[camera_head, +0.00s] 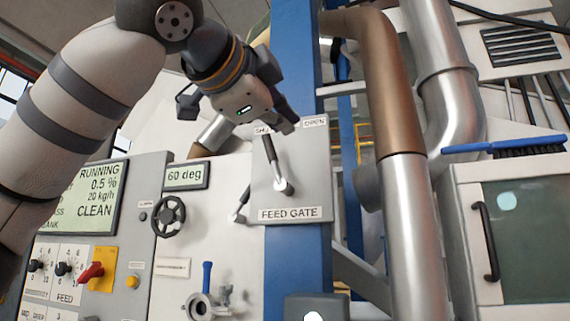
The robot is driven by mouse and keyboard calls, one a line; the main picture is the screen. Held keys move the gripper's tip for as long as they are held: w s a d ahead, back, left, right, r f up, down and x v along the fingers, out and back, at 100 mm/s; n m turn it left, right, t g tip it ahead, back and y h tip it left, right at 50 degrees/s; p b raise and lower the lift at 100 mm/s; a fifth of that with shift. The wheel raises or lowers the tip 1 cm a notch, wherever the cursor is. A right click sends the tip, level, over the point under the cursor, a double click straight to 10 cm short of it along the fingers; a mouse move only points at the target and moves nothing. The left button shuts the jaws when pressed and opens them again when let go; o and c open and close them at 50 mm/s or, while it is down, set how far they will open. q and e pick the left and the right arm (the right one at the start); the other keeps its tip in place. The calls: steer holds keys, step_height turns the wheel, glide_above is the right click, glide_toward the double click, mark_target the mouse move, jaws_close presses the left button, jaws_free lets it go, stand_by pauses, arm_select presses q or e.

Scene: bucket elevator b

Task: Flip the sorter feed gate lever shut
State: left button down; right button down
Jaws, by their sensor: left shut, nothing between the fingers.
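The feed gate lever (271,158) is a metal rod with a black grip on a grey panel (309,195) marked FEED GATE. It leans up and left from its pivot, its grip close under the partly covered label reading "SHU" (262,130). The OPEN label (314,123) is at the panel's upper right. My left gripper (288,126) is shut and empty, just above and right of the lever's grip. I cannot tell whether it touches the lever.
Left of the panel are a 60 deg display (186,176), a black handwheel (169,216) and a second small lever (240,206). A brown and silver pipe (402,210) stands close on the right. A blue brush (505,147) lies on a cabinet at the far right.

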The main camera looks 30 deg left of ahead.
mark_target(277, 162)
arm_select(q)
steer(key=w, duration=0.2)
steer(key=w+r, duration=0.1)
steer(key=w, duration=0.5)
steer(key=shift+r+p, duration=0.3)
steer(key=shift+p, duration=0.1)
steer(key=a, duration=0.1)
steer(key=s+a+f, duration=0.1)
steer(key=a, duration=0.1)
steer(key=shift+s+a+f, duration=0.2)
steer(key=shift+s, duration=0.15)
arm_select(e)
steer(key=shift+w+d+r+t, duration=0.3)
steer(key=shift+w+r+t, duration=0.15)
steer(key=shift+r, duration=0.25)
